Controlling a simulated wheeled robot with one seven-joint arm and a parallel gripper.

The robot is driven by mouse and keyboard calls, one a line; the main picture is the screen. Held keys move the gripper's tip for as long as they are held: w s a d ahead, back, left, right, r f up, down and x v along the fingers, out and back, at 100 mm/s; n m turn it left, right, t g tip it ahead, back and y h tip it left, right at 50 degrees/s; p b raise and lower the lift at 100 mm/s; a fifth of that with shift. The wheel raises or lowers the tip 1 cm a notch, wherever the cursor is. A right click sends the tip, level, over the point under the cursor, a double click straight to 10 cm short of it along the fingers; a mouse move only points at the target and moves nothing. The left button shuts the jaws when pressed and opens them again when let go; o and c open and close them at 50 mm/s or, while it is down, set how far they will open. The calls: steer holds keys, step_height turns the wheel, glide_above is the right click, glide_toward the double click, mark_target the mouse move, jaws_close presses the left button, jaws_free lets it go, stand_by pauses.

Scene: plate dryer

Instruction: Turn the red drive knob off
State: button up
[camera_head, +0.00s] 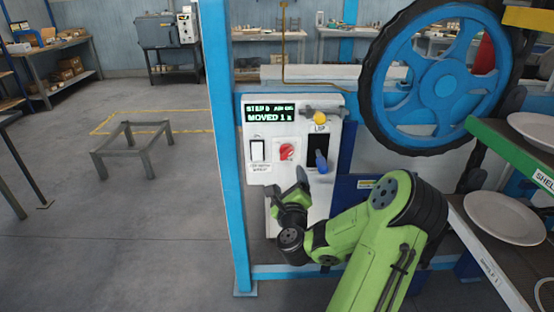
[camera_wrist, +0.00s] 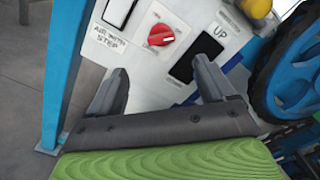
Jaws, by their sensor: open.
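The red drive knob (camera_head: 286,152) sits at the middle of a white control panel (camera_head: 262,181). My gripper (camera_head: 288,192) is just below the knob in the head view. In the wrist view its two fingers (camera_wrist: 160,85) are spread apart with nothing between them. The gripper is apart from the knob.
A blue-handled lever (camera_head: 321,162) in a black slot is right of the knob, and a dark-framed rocker (camera_head: 257,150) is left. A blue post (camera_head: 222,150) stands left, a blue wheel (camera_head: 440,80) upper right, and plates (camera_head: 504,218) lie on shelves at right.

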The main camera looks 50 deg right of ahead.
mark_target(286, 154)
steer(key=p+x, duration=0.5)
steer(key=x, duration=0.9)
steer(key=c, duration=1.1)
steer(key=shift+o, duration=0.2)
steer(key=shift+a, duration=0.1)
